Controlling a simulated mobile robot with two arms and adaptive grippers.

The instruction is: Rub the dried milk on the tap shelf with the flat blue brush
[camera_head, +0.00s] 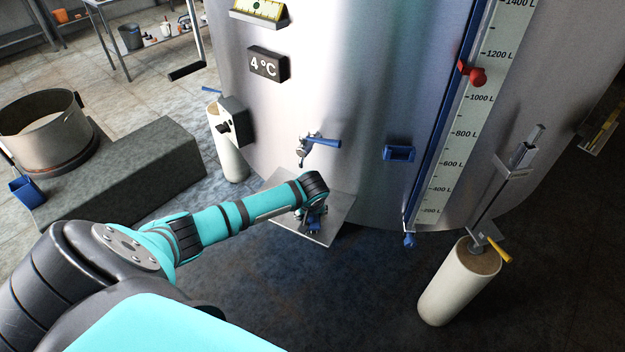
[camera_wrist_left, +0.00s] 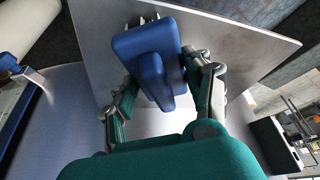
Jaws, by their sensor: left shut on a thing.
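My left gripper (camera_head: 314,214) reaches in over the tap shelf (camera_head: 336,208), a flat metal plate on the front of the steel tank. It is shut on the flat blue brush (camera_wrist_left: 147,50), which also shows as a small blue patch in the head view (camera_head: 314,227). In the left wrist view the gripper (camera_wrist_left: 162,77) has a finger on each side of the brush. Pale bristles show at the brush's far end, close to the shelf (camera_wrist_left: 236,52); I cannot tell whether they touch it. My right gripper is not in view.
The tap (camera_head: 318,141) with its blue handle sticks out of the tank above the shelf. White cylindrical posts (camera_head: 228,150) (camera_head: 458,285) stand on either side.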

